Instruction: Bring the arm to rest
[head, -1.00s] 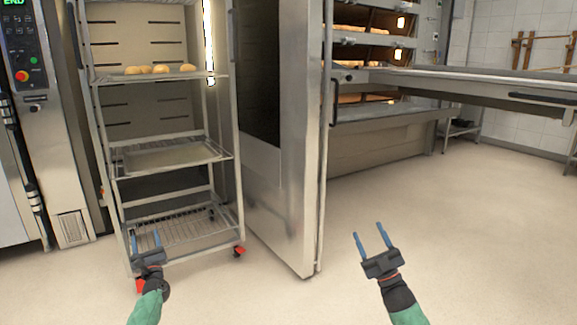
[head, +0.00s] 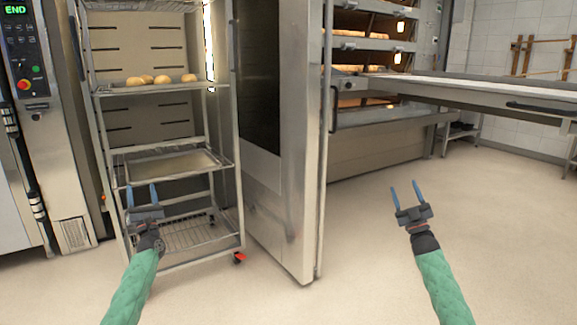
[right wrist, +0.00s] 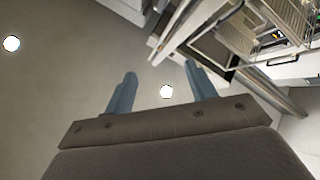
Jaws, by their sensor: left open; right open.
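My left gripper (head: 141,196) is open and empty, its two blue fingers pointing up in front of the lower part of the wire rack. My right gripper (head: 405,196) is open and empty over the bare floor, to the right of the open steel door. In the right wrist view the blue fingers of my right gripper (right wrist: 162,90) stand apart with nothing between them. Both arms show green sleeves in the head view.
A wheeled rack (head: 228,172) stands inside the open cabinet, with several buns (head: 160,79) on an upper shelf. The steel door (head: 300,170) stands between my grippers. A deck oven (head: 375,145) and a long loader table (head: 470,92) are behind at right. The right floor is clear.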

